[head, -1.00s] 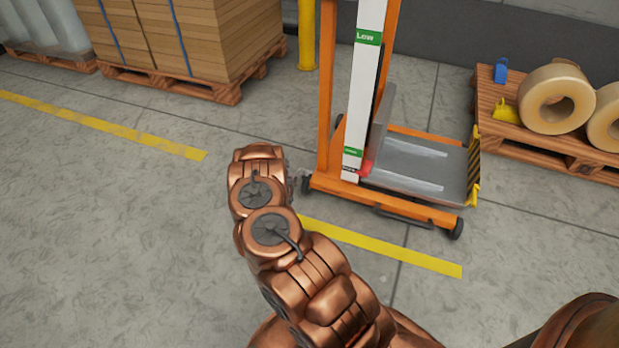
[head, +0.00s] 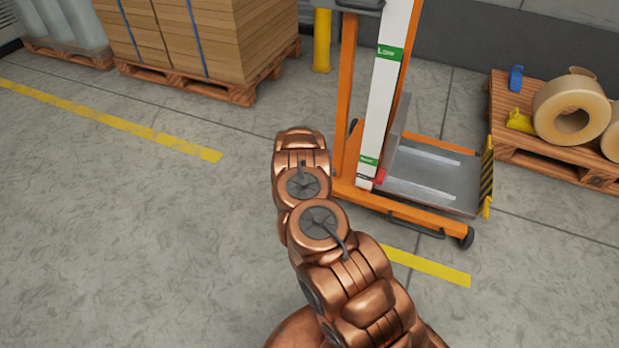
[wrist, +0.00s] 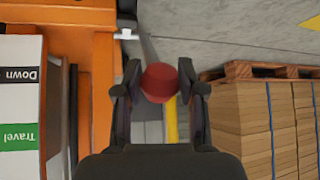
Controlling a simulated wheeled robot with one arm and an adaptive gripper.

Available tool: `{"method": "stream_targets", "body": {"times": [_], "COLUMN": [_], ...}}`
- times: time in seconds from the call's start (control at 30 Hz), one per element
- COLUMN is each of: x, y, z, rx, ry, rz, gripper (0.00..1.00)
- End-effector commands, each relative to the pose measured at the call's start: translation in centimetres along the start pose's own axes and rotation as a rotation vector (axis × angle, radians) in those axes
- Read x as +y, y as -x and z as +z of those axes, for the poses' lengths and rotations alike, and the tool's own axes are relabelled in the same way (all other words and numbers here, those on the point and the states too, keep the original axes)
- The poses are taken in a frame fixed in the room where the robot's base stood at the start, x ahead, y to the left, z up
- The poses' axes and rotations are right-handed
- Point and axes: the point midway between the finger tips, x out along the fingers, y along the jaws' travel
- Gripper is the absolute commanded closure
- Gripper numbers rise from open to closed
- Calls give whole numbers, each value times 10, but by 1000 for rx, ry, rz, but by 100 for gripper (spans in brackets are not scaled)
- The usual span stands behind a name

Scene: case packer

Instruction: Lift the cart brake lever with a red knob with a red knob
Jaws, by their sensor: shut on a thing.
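The brake lever's red knob (wrist: 159,82) sits between the two fingers of my gripper (wrist: 160,88) in the wrist view. My gripper is shut on it. A grey bar (wrist: 148,48), which looks like the lever, runs up from behind the knob toward a metal bracket on the orange frame. In the head view my copper arm hides the gripper, the knob and the lever. The orange cart (head: 430,217) stands just right of my arm, with a tall white mast panel (head: 387,85).
Cartons on a pallet (head: 240,90) stand at the back left beside a yellow post (head: 322,42). A pallet with tape rolls (head: 545,155) is at the right. Yellow lines (head: 110,118) mark the floor. Floor left of my arm is clear.

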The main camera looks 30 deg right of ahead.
Motion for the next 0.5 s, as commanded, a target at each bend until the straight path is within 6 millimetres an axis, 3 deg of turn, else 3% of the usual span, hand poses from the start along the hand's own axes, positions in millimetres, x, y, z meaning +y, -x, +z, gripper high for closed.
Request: {"method": "stream_targets", "body": {"times": [0.23, 0.27, 0.5], "x": [2, 2, 1], "y": [0, 0, 0], "z": [-2, -2, -2], "rx": [3, 3, 3], "ry": [-4, -4, -2], "rz": [3, 3, 1], "gripper": [100, 58, 35]}}
